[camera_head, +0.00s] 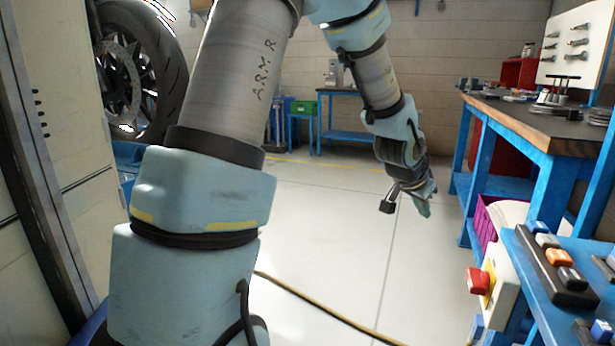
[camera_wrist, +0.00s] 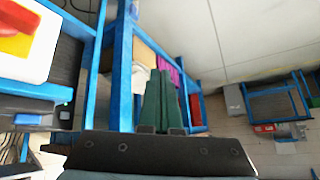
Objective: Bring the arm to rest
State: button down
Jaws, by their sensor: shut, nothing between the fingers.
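My arm (camera_head: 208,190) rises close in front in the head view, bends over at the top and hangs down toward the right. My gripper (camera_head: 426,207) is at its lower end, in the air over the pale floor, left of the blue workbench. In the wrist view its two green fingers (camera_wrist: 164,85) lie together, shut, with nothing held. The upper bend of my arm is partly cut off by the top of the picture.
The blue workbench (camera_head: 540,128) with a dark top stands right of my gripper. A blue stand (camera_head: 540,290) with a red-knobbed switch box (camera_head: 490,285) is nearer. A motorcycle wheel (camera_head: 140,70) is at left. A cable (camera_head: 325,312) crosses the floor; the middle floor is otherwise clear.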

jog(key=s+a+f+n+y+b, duration=0.1)
jog(key=a+f+n+y, duration=0.15)
jog(key=a, duration=0.65)
jog(key=s+a+f+n+y+b, duration=0.1)
jog(key=a+f+n+b, duration=0.15)
jog(key=a, duration=0.65)
jog(key=s+a+f+n+g+y+b, duration=0.1)
jog(key=s+a+f+n+g, duration=0.15)
jog(key=s+a, duration=0.4)
jog(key=s+a+f+n+g+y, duration=0.1)
jog(key=s+a+n, duration=0.25)
jog(key=a, duration=0.55)
notch_tip(320, 180, up, 26)
jog(key=p, duration=2.5)
jog(key=shift+f+p, duration=0.25)
jog(key=shift+p, duration=0.05)
jog(key=shift+d, duration=0.2)
